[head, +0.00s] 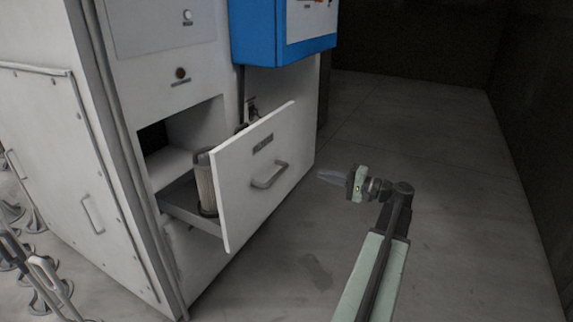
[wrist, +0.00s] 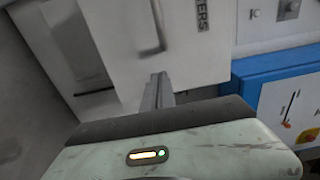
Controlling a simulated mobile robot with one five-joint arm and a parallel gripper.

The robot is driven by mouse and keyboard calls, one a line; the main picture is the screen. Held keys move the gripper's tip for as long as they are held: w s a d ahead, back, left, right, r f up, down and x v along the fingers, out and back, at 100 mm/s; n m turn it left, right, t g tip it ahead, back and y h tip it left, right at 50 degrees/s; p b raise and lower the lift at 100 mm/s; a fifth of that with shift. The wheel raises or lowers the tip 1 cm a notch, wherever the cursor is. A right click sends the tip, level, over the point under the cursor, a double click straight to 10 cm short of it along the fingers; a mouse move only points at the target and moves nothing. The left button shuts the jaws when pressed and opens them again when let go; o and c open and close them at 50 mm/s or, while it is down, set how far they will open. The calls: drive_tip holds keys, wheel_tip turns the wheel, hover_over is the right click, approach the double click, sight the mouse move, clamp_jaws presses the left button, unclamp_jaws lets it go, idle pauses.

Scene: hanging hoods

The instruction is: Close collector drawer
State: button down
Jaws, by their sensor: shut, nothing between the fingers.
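The collector drawer (head: 238,185) is pulled out of the white cabinet in the head view. Its front panel carries a dark label (head: 263,144) and a grey bar handle (head: 269,175). A pale cylindrical filter (head: 205,185) stands inside the drawer, partly hidden by the front. My gripper (head: 322,175) is shut and empty, to the right of the drawer front and apart from it, its fingers pointing left toward it. In the wrist view the shut fingers (wrist: 158,82) point at the drawer front (wrist: 195,55), below its handle (wrist: 151,38).
The white cabinet (head: 50,130) fills the left, with a dark opening above the drawer. A blue control box (head: 268,40) hangs above and behind the drawer. Metal stands (head: 40,275) are at the lower left. Grey floor (head: 450,190) to the right is clear up to a dark wall.

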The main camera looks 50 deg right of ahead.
drive_tip(key=x, duration=1.3)
drive_tip(key=shift+w, duration=0.4)
drive_tip(key=shift+w, duration=0.1)
